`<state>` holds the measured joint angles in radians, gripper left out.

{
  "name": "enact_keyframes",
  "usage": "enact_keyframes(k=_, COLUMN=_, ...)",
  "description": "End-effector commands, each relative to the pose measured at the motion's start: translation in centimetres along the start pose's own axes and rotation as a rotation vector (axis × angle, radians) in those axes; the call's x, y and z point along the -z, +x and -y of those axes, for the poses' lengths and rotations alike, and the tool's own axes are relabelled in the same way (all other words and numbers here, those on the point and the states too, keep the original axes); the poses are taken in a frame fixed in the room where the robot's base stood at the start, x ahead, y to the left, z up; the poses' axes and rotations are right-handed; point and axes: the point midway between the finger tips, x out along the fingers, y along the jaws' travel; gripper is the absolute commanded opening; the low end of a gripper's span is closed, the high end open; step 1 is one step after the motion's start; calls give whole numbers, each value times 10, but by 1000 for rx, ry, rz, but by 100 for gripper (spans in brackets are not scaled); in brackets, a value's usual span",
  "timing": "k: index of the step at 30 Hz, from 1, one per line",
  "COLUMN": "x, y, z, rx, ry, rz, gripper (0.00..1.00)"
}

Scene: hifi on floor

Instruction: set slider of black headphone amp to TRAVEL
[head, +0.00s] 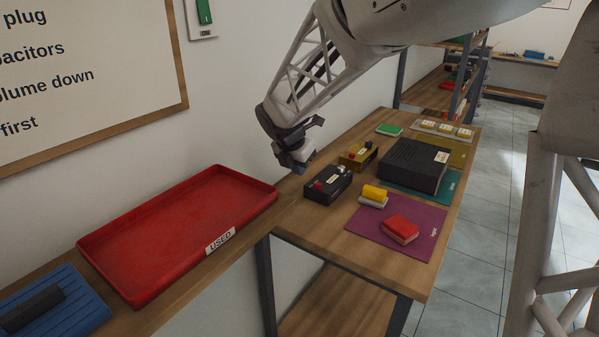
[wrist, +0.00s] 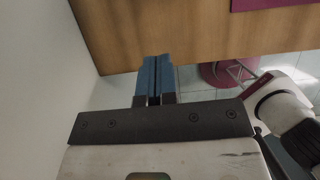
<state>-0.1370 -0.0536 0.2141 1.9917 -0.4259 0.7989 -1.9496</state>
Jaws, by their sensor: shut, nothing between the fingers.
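The black headphone amp (head: 328,184) is a small dark box with a red knob on top, near the left back of the wooden table in the head view. A label and small light parts show on it, but the slider's setting is too small to read. My gripper (head: 297,171) is shut and empty, above and to the left of the black amp and apart from it. In the wrist view its blue fingertips (wrist: 154,62) are together, over the table's edge. The amp does not show in the wrist view.
A similar yellow box (head: 358,154) stands behind the amp, a larger black unit (head: 413,165) to the right. A yellow block (head: 375,193) and a red block (head: 400,229) lie nearer. A red tray (head: 180,233) labelled USED is left, near the wall.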

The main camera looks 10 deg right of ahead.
Motion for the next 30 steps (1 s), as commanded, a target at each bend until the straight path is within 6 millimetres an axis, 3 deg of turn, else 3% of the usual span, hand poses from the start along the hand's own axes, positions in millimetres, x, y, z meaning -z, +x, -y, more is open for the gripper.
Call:
enact_keyframes(k=11, x=0, y=27, z=1, rx=3, ry=0, rz=-1, gripper=0)
enact_keyframes(k=26, x=0, y=101, z=1, rx=2, ry=1, rz=-2, gripper=0)
enact_keyframes(k=30, x=-17, y=107, z=0, rx=1, ry=2, rz=0, gripper=0)
